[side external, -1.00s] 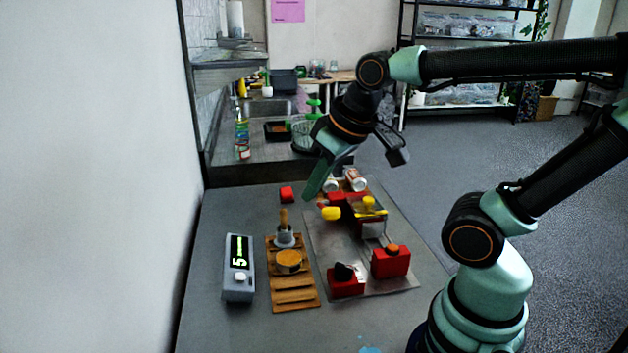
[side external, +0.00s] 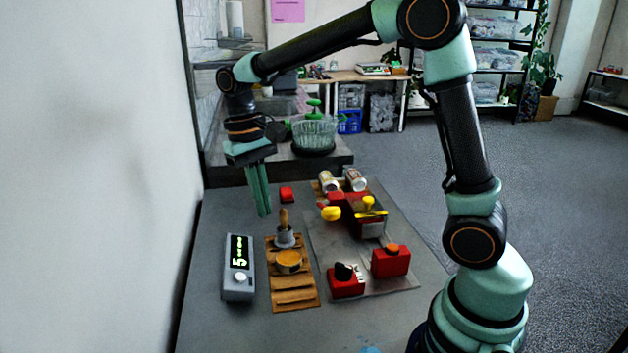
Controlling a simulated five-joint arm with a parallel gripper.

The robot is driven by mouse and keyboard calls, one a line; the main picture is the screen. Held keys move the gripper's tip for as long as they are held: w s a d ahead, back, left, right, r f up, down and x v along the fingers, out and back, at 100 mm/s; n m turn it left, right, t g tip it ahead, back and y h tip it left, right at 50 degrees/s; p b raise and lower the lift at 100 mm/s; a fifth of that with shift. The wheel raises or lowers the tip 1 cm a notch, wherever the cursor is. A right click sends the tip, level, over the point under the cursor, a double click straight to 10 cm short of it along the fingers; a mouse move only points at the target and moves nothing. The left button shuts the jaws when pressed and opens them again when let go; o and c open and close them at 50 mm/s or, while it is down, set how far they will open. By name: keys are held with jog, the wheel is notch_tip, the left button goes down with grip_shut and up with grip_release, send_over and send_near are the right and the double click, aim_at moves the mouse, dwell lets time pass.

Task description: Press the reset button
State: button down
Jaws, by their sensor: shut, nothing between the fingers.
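No label reading "reset" can be made out. A grey box (side external: 238,285) with a green-lit display stands at the left of the table, with a round white button or knob (side external: 240,278) near its front end. A red box (side external: 391,265) on the right has an orange-red button-like top (side external: 391,249). Another red box (side external: 345,287) beside it carries a black knob (side external: 344,271). My gripper (side external: 264,213) is shut and empty, pointing down over the back left of the table. It appears apart from all of these, behind the grey box in the picture.
A wooden rack (side external: 293,296) holds a round tan-topped piece (side external: 288,261) and a wooden-handled tool (side external: 284,236). A small red block (side external: 287,194) lies behind. A machine with yellow handles (side external: 368,212) and cans (side external: 355,180) stand at the back right. A wall borders the left side.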

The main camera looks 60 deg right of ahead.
aim_at(243, 275)
jog(key=shift+w+a+f+m+g, duration=0.2)
jog(key=shift+w+f+g, duration=0.2)
jog(key=shift+f, duration=0.45)
jog(key=shift+w+a+f+m+g, duration=0.15)
jog(key=shift+w+f+g, duration=0.25)
jog(key=shift+f, duration=0.4)
jog(key=shift+w+a+f+m+g, duration=0.25)
jog(key=shift+f+g, duration=0.25)
jog(key=shift+f, duration=0.35)
jog(key=shift+w+a+f, duration=0.3)
jog(key=shift+w+f, duration=0.05)
jog(key=shift+f, duration=1.05)
jog(key=shift+w+a+f, duration=0.3)
jog(key=shift+f, duration=1.1)
jog(key=shift+w+a+f, duration=0.3)
jog(key=shift+w+f, duration=0.05)
jog(key=shift+f, duration=1.05)
jog(key=shift+w+a+f, duration=0.1)
jog(key=shift+f, duration=0.25)
jog(key=shift+w+a+f, duration=0.1)
jog(key=shift+f, duration=0.35)
jog(key=shift+r, duration=0.15)
jog(key=shift+s+d+r, duration=0.2)
jog(key=shift+r, duration=0.5)
